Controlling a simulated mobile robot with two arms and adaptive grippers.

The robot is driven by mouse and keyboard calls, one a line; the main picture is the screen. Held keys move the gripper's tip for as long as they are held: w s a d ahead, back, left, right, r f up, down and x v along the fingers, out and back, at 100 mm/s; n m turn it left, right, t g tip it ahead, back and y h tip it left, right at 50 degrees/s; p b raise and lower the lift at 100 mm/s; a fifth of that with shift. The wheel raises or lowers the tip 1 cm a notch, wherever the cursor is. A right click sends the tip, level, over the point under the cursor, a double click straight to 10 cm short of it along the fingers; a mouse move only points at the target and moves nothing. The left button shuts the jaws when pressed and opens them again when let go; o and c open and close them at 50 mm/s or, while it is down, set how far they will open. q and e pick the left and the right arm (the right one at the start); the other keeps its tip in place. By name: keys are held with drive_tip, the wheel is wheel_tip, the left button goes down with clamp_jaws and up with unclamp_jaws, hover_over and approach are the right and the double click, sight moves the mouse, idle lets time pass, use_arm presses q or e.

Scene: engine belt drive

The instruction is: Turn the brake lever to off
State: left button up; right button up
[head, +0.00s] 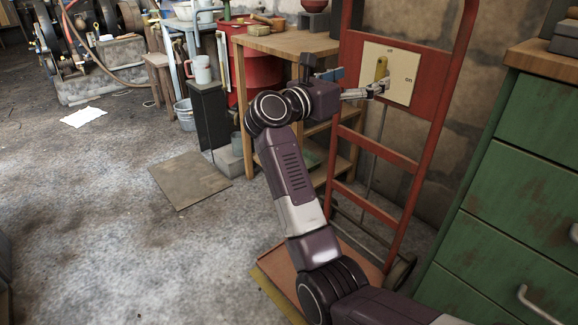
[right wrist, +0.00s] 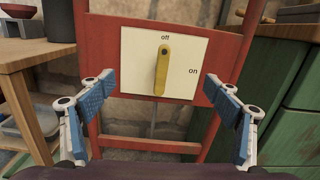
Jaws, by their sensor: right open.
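The yellow brake lever (right wrist: 162,72) is on a cream plate (right wrist: 190,50) marked "off" at the top and "on" at the right. The lever stands nearly upright, its upper end below the "off" mark. In the head view the lever (head: 381,69) and the plate (head: 400,62) are at the upper right, partly behind my gripper. My right gripper (right wrist: 160,98) is open and empty, its blue-padded fingers wide apart on either side of the lever, not touching it. In the head view my right gripper (head: 374,90) is in front of the plate. My left gripper is not in view.
The plate is mounted on a red hand-truck frame (head: 437,130). A green drawer cabinet (head: 520,190) stands close on the right. A wooden table (head: 285,43) is on the left, behind my arm. The concrete floor (head: 110,220) at the left is mostly clear.

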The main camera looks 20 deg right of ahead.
drive_tip(key=w+a+f+n+t+y+p, duration=0.15)
drive_tip(key=w+a+n+t+p, duration=0.35)
drive_tip(key=n+p, duration=0.55)
drive_tip(key=w+a+n+t+y+p, duration=0.25)
drive_tip(key=n+t+p, duration=0.35)
drive_tip(key=n+p, duration=0.45)
drive_tip(key=s+a+f+n+y+p, duration=0.3)
drive_tip(key=f+n+y+p, duration=0.1)
drive_tip(key=f+n, duration=0.1)
drive_tip(key=s+a+f+n+g+y+p, duration=0.1)
drive_tip(key=s+a+f+n+y+p, duration=0.2)
drive_tip(key=f+n, duration=0.3)
drive_tip(key=s+a+f+n+g+y+p, duration=0.1)
drive_tip(key=s+a+f+n+y+p, duration=0.2)
drive_tip(key=f+n+y+p, duration=0.2)
drive_tip(key=shift+s+a+f+n, duration=0.35)
drive_tip(key=shift+f+n, duration=0.35)
drive_tip(key=shift+f, duration=1.15)
